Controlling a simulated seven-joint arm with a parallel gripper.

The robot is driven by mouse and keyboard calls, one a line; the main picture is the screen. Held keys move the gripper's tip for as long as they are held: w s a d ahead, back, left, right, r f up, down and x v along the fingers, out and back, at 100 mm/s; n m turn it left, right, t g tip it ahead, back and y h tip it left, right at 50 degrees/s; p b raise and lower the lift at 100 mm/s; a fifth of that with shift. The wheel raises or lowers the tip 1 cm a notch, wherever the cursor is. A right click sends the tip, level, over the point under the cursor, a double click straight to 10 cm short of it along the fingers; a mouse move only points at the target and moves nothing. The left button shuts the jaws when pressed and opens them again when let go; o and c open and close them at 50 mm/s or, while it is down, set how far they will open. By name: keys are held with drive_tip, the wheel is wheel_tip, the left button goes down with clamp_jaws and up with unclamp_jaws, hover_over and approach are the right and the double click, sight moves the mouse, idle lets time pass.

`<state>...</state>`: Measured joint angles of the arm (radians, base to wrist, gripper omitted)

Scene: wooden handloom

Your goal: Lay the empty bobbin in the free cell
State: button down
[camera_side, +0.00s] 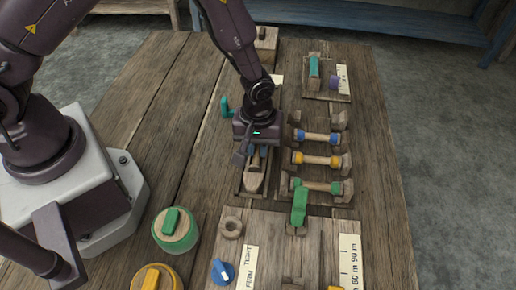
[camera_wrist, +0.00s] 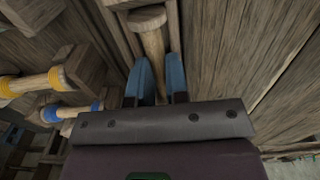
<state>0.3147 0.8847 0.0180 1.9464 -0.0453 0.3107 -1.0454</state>
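The empty bobbin (camera_wrist: 150,38) is bare pale wood and lies lengthwise in the boat-shaped wooden shuttle (camera_side: 254,182). My gripper (camera_wrist: 162,82) points down over the shuttle, with its blue fingers close on either side of the bobbin's shaft. It also shows in the side view (camera_side: 256,152). I cannot tell whether the fingers press on the shaft. To the right, the bobbin rack's free cell (camera_side: 319,119) is the farthest one, between two wooden end posts. Nearer cells hold the blue bobbin (camera_side: 317,137), the yellow bobbin (camera_side: 317,159) and the green bobbin (camera_side: 318,185).
A green upright lever (camera_side: 299,207) stands just in front of the rack. A green crank (camera_side: 225,106) is left of the shuttle. A block with green and purple parts (camera_side: 314,70) stands behind the rack. Round pots with green (camera_side: 175,230) and yellow (camera_side: 156,278) knobs sit front left.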

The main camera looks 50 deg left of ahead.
sight(258, 148)
drive_tip(key=c, duration=1.8)
unclamp_jaws()
drive_tip(key=shift+r, duration=2.75)
drive_tip(key=w+m, duration=0.2)
drive_tip(key=w, duration=0.1)
drive_tip(key=w+d+m, duration=0.1)
drive_tip(key=w+m, duration=0.2)
drive_tip(key=w+r+m, duration=0.1)
drive_tip(key=w+m, duration=0.2)
drive_tip(key=shift+w+d, duration=0.15)
drive_tip(key=w+r+m, duration=0.2)
drive_tip(key=w+m, duration=0.6)
drive_tip(key=m, duration=0.2)
drive_tip(key=shift+s+f, duration=0.1)
drive_tip(key=shift+f, duration=2.75)
drive_tip(key=shift+f, duration=0.15)
drive_tip(key=shift+f, duration=0.35)
